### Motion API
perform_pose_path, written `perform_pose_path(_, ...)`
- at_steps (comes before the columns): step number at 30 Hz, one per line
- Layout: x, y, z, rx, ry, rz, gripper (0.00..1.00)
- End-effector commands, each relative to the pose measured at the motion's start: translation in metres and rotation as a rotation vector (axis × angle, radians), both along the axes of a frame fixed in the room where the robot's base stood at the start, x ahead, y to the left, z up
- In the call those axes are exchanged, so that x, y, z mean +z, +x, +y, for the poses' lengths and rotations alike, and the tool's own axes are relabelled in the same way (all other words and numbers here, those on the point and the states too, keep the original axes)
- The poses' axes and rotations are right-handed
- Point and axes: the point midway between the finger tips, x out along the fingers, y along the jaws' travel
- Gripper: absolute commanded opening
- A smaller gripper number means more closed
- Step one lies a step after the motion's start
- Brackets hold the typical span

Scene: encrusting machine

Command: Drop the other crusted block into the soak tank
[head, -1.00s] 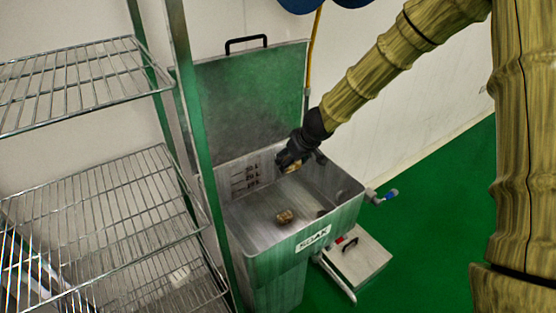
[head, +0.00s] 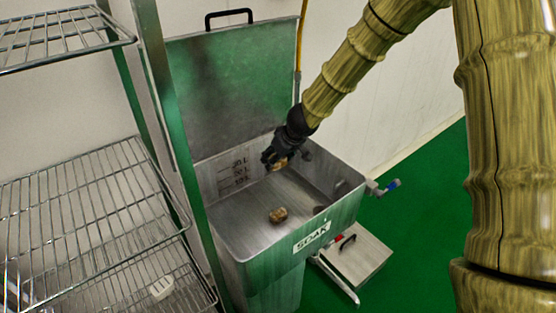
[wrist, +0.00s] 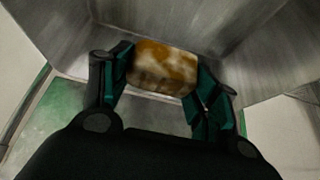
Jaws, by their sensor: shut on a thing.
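The soak tank (head: 228,217) is a grey metal basin with a "SOAK" label on its front and its lid raised at the back. One brown crusted block (head: 278,215) lies on the tank floor. My gripper (head: 277,164) is over the back part of the tank opening. It is shut on a second crusted block (head: 280,165), tan and brown. In the wrist view this block (wrist: 163,67) sits between the two fingers (wrist: 160,85), with grey metal tank walls beyond it.
The raised lid (head: 240,85) stands behind the tank. A valve with a blue handle (head: 391,185) sticks out at the right. A pale box (head: 358,258) sits low beside the tank.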

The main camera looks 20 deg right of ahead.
Motion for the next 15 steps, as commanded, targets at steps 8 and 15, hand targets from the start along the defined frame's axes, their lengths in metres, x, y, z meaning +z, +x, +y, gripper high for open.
perform_pose_path(8, -0.026, 0.0, -0.001, -0.002, 0.001, 0.0, 0.35)
perform_pose_path(15, -0.044, -0.001, -0.002, -0.002, 0.0, 0.0, 0.35)
